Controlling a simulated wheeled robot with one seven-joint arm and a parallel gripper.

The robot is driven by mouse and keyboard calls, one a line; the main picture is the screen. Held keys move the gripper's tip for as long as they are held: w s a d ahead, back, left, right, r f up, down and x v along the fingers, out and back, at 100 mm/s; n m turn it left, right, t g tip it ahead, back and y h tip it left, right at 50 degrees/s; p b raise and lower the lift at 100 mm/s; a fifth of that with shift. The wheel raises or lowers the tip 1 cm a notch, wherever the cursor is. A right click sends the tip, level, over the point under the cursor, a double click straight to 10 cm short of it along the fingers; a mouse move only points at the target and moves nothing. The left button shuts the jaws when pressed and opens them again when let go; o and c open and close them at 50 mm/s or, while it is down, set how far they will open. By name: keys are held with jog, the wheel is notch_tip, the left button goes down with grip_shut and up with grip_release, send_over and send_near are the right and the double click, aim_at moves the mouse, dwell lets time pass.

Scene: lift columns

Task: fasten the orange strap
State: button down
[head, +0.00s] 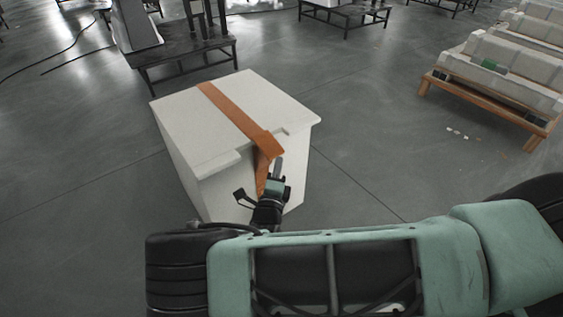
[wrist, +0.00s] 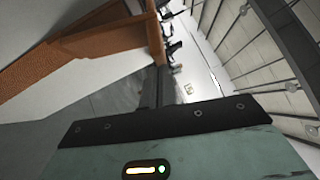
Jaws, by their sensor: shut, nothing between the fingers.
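The orange strap (head: 232,112) runs across the top of a white box (head: 180,118). Its near end lies over the front edge, and an orange length hangs down the front face. My gripper (head: 278,166) is at the front of the box, just right of the hanging strap. In the wrist view the strap (wrist: 85,55) fills the upper left, and the shut fingers (wrist: 160,85) are beside its edge with nothing between them. I cannot tell whether a finger touches the strap. The lower part of the strap is partly hidden by my arm.
A dark table (head: 185,55) stands behind the box. A wooden pallet (head: 490,98) with white blocks is at the right. Grey floor (head: 375,120) is clear between the box and the pallet. Black cables lie on the floor at the upper left.

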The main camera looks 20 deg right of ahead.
aim_at(271, 156)
jog(key=shift+w+a+r+n+g+y+p, duration=0.2)
jog(key=shift+w+r+n+p, duration=0.15)
jog(key=shift+w+r+p, duration=0.2)
jog(key=shift+w+a+r+n+g+y+p, duration=0.1)
jog(key=shift+w+r+n+g+y+p, duration=0.1)
jog(key=shift+w+r+n+p, duration=0.35)
jog(key=shift+w+a+r+p, duration=0.2)
jog(key=shift+w+p, duration=0.15)
jog(key=shift+p, duration=0.25)
jog(key=shift+w, duration=0.1)
